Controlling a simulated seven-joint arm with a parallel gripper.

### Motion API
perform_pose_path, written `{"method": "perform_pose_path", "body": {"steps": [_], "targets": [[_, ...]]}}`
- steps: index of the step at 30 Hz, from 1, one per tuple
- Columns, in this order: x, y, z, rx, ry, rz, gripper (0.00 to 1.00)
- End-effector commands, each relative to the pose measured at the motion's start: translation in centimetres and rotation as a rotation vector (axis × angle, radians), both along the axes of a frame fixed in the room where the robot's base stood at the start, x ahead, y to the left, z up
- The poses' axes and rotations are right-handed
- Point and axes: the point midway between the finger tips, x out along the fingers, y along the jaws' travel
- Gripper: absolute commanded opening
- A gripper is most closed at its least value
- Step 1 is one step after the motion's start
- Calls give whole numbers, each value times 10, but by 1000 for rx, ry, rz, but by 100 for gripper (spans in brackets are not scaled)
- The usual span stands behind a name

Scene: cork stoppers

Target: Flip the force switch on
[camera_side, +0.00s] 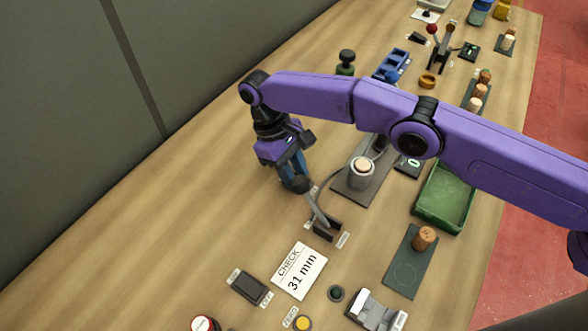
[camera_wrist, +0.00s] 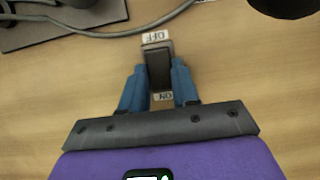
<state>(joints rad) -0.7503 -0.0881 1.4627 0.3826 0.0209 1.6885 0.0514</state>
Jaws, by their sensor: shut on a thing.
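A small dark rocker switch (camera_wrist: 158,66) in a grey-brown frame sits on the table in the wrist view. An OFF label lies at its far end and an ON label at its near end. My gripper (camera_wrist: 159,82) has its blue fingers on either side of the switch, shut on it. In the side view my gripper (camera_side: 297,184) points down at the table left of the grey stand, and it hides the switch. Which way the rocker is tilted I cannot tell, and I see no readable name on it.
A grey stand plate (camera_side: 352,184) with a cork in a holder is to the right, its cable running close by. Another rocker switch (camera_side: 249,287) and a CHECK 31 mm card (camera_side: 299,270) are nearer. The table at left is clear.

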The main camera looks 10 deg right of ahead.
Motion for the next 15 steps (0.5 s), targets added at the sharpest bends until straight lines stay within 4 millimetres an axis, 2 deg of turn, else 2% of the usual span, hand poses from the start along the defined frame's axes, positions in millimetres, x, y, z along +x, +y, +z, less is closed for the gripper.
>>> {"method": "perform_pose_path", "body": {"steps": [1,3,15], "targets": [[0,0,2,-1,1,0,33],[0,0,2,-2,2,0,55],[-1,-1,1,-4,4,0,55]]}}
